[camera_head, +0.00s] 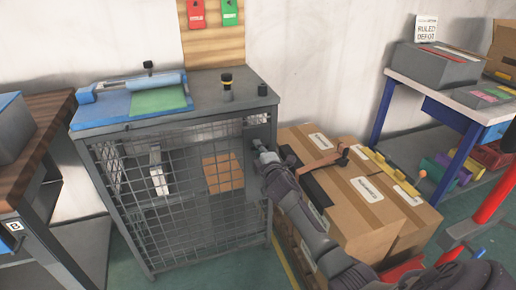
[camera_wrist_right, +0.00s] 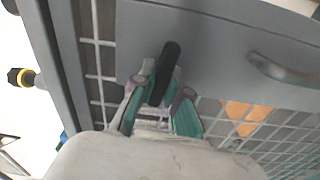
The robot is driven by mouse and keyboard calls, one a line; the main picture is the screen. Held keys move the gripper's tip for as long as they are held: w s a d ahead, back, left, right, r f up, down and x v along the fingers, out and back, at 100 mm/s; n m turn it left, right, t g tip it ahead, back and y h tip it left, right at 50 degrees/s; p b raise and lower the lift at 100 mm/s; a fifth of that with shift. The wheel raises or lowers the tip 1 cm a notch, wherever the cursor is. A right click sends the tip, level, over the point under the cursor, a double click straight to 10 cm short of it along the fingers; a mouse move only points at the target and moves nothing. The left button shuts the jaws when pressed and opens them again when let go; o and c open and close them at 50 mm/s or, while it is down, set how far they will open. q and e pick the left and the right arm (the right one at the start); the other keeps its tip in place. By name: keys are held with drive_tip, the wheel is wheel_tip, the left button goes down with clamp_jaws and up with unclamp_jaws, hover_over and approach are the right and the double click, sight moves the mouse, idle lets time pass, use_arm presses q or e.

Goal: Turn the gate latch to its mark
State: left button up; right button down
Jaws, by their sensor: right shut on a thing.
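The gate latch shows in the right wrist view as a black bar handle (camera_wrist_right: 166,68) on a grey plate (camera_wrist_right: 210,40). It sits tilted, its top leaning a little right. My right gripper (camera_wrist_right: 158,100) is shut on it, with a teal-padded finger on each side. In the head view my right gripper (camera_head: 265,158) is at the upper right of the mesh gate (camera_head: 180,225) of a grey cage cabinet, and it hides the latch there. I cannot make out the mark in either view. My left gripper is not in view.
The cabinet top (camera_head: 210,100) carries a blue and green mat, a roller and a yellow-black knob. Cardboard boxes (camera_head: 350,195) stand close to the right of the cabinet, under my right arm. A wooden-topped bench (camera_head: 35,140) is at the left. A grey pull handle (camera_wrist_right: 285,70) is beside the latch.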

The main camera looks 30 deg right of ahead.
idle(0.5)
drive_tip(key=c, duration=1.2)
unclamp_jaws()
drive_tip(key=shift+o, duration=0.2)
drive_tip(key=v, duration=1.2)
drive_tip(key=shift+f, duration=0.15)
